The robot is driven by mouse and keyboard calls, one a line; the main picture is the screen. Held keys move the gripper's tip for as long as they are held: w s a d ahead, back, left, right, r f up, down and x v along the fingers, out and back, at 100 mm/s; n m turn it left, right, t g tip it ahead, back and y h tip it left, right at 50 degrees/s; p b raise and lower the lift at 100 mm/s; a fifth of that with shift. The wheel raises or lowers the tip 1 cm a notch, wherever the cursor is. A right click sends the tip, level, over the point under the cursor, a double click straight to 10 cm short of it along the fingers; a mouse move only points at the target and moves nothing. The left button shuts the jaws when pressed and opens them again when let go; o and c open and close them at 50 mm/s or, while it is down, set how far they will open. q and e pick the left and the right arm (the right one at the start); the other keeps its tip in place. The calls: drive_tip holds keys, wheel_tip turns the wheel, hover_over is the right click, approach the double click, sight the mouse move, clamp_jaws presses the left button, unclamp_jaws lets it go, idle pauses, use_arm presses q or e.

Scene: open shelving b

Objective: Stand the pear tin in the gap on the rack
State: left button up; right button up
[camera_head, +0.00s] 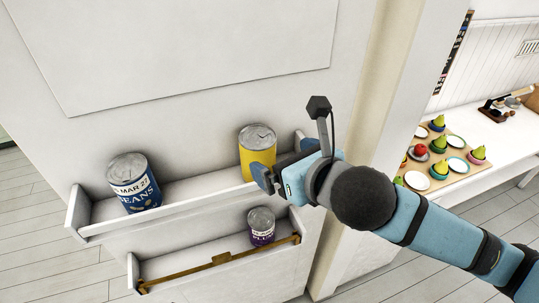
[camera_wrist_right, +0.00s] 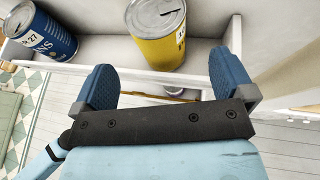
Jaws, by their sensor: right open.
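A yellow tin (camera_head: 257,150) stands upright on the upper shelf of the white rack (camera_head: 160,224), toward its right end. Its label is not readable, so I cannot confirm it is the pear tin. A blue beans tin (camera_head: 134,184) stands on the same shelf at the left, with a bare gap between the two. My right gripper (camera_head: 272,176) is open at the yellow tin's front right. In the right wrist view the yellow tin (camera_wrist_right: 160,45) stands just beyond the open fingers (camera_wrist_right: 165,78); contact cannot be told. My left gripper is not in view.
A small purple tin (camera_head: 261,226) stands on the lower shelf, behind a brass rail (camera_head: 221,259). The upper shelf has a raised front lip and end walls. At the right, a white counter holds a wooden board (camera_head: 457,143) with several plates and fruits.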

drive_tip(key=shift+v, duration=2.15)
